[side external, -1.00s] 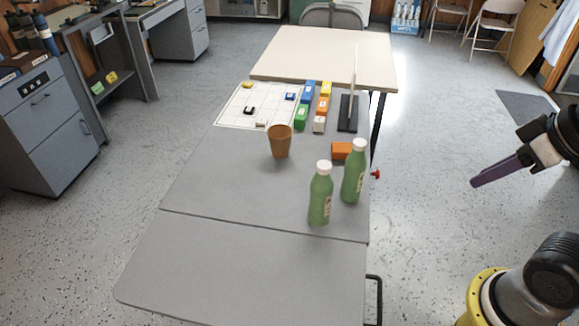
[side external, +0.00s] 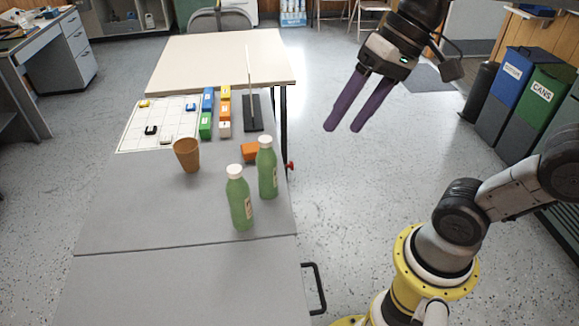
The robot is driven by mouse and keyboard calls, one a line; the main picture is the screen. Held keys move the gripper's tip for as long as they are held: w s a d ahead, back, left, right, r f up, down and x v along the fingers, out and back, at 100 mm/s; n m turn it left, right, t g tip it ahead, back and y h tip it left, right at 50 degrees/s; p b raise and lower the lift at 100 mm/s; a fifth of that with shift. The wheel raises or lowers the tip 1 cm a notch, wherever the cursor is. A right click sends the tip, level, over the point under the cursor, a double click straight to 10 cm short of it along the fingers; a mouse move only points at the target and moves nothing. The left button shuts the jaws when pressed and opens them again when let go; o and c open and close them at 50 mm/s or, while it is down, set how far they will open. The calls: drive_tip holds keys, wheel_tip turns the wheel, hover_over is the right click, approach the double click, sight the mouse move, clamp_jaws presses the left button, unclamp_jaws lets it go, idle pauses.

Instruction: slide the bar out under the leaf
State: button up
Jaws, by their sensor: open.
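The grey table (side external: 120,215) has a seam, and a grey leaf (side external: 180,285) lies on the near side of it, looking roughly level with the top. A black loop-shaped bar or handle (side external: 319,288) sticks out from the leaf's right edge; how it runs beneath is hidden, and I cannot tell if it is the task's bar. A red knob (side external: 290,166) sits on the table's right edge farther back. My gripper (side external: 343,129), with two purple fingers, is open and empty. It hangs in the air right of the table, apart from knob and handle.
Two green bottles (side external: 240,203) (side external: 267,172), an orange block (side external: 250,152) and a brown cup (side external: 188,155) stand on the table. Behind are a white grid sheet (side external: 135,142), coloured blocks (side external: 206,125) and a black stand (side external: 252,115). Bins (side external: 540,95) stand right; the leaf is bare.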

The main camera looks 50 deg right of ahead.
drive_tip(key=w+d+m+g+y, duration=0.25)
drive_tip(key=w+m+y, duration=0.3)
drive_tip(key=w, duration=1.35)
drive_tip(key=w+d+f+m+t+y, duration=0.3)
drive_tip(key=w+d+f+m, duration=0.2)
drive_tip(key=w+d+f, duration=0.7)
drive_tip(key=d+f+m+t+y, duration=0.2)
drive_tip(key=d+f+m+t, duration=0.3)
drive_tip(key=d+f, duration=1.05)
drive_tip(key=m+t+h, duration=0.2)
drive_tip(key=m+t, duration=0.2)
drive_tip(key=m, duration=0.4)
approach(291, 166)
drive_tip(key=shift+n+y, duration=0.25)
drive_tip(key=x, duration=0.3)
drive_tip(key=f+x, duration=0.1)
drive_tip(key=x, duration=0.2)
drive_tip(key=w+d+x, duration=0.1)
drive_tip(key=x, duration=0.2)
drive_tip(key=shift+w+a+f, duration=0.15)
drive_tip(key=shift+w+a, duration=0.15)
drive_tip(key=shift+a, duration=0.05)
